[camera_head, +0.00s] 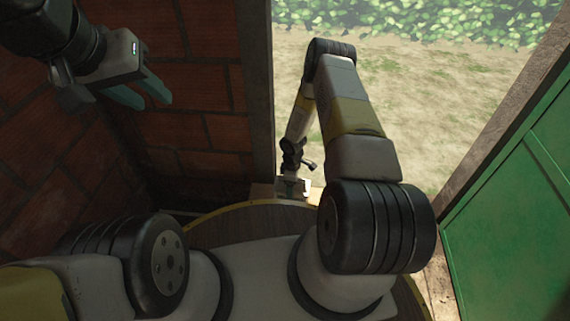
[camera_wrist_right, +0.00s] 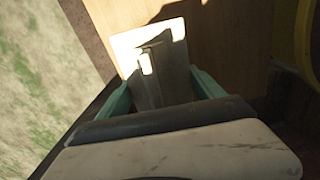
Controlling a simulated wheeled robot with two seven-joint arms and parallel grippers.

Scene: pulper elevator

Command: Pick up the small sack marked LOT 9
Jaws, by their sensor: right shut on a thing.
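My right gripper (camera_wrist_right: 160,85) has its teal fingers on either side of a pale grey object (camera_wrist_right: 150,75) with a brightly sunlit top, and it is shut on it. No LOT 9 marking can be read, so I cannot tell whether this is the small sack. In the head view my right gripper (camera_head: 291,183) is small and low in the doorway, with a bright white patch of the object (camera_head: 306,186) beside it. My left gripper (camera_head: 150,93) is raised at the upper left, its teal fingers apart and empty.
A light wooden surface (camera_wrist_right: 235,45) lies under the held object. A brick wall (camera_head: 205,100) fills the left, ending at a door post (camera_head: 256,80). A green door (camera_head: 515,220) stands at the right. Sandy ground (camera_head: 440,100) and a hedge (camera_head: 420,18) lie outside.

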